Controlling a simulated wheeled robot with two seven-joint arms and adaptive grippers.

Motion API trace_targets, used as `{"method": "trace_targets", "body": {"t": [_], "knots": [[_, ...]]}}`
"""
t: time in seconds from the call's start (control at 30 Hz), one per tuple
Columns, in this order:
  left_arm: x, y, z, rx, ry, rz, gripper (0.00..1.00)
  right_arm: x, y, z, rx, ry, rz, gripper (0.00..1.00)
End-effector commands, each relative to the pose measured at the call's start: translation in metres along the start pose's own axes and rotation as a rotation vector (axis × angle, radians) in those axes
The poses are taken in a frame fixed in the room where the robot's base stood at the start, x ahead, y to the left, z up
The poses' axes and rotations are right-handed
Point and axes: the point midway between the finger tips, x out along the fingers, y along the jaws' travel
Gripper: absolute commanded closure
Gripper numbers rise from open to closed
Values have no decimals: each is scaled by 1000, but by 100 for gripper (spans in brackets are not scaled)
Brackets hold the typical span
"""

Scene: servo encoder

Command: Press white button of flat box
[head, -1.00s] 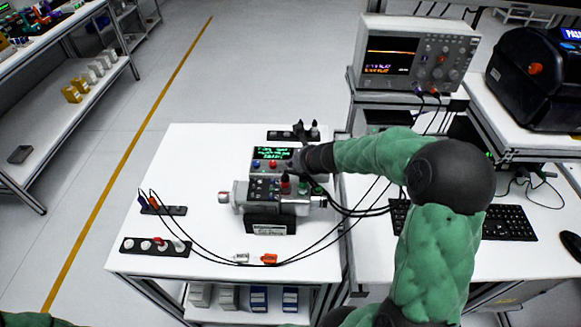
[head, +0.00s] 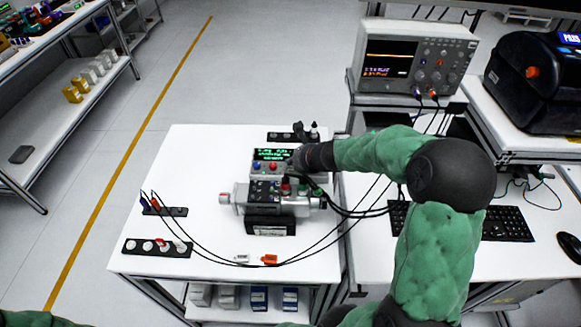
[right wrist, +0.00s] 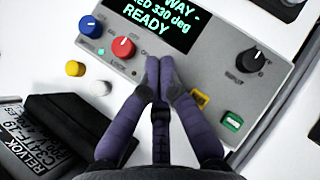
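The flat grey box (head: 288,168) with a green-lit display stands towards the back of the white table. In the right wrist view its panel (right wrist: 180,75) fills the upper middle, and the display reads READY. A small round white button (right wrist: 101,88) shows beside a yellow one (right wrist: 75,68), left of and below my fingertips; I cannot tell exactly what surface they sit on. My right gripper (right wrist: 159,65) has its purple fingers together, empty, over the panel just below the display. In the head view the right gripper (head: 297,160) is at the box's right part. My left gripper is not in view.
The panel also has a blue knob (right wrist: 88,27), a red knob (right wrist: 123,47) and a black knob (right wrist: 250,60). A metal servo unit (head: 300,206) stands in front of the box. Black cables run across the table.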

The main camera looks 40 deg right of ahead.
Motion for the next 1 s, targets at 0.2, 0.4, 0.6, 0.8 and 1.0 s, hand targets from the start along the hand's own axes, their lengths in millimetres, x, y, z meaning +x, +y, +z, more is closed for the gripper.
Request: {"method": "trace_targets", "body": {"t": [0.2,0.4,0.6,0.8,1.0], "knots": [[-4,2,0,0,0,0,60,-3,-1,3,0,0,0,100],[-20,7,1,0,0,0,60,-16,-6,15,0,-1,-1,100],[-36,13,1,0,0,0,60,-28,-11,26,0,-1,0,100],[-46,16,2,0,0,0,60,-36,-14,34,0,0,0,100],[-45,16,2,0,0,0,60,-35,-14,33,0,0,0,100]]}}
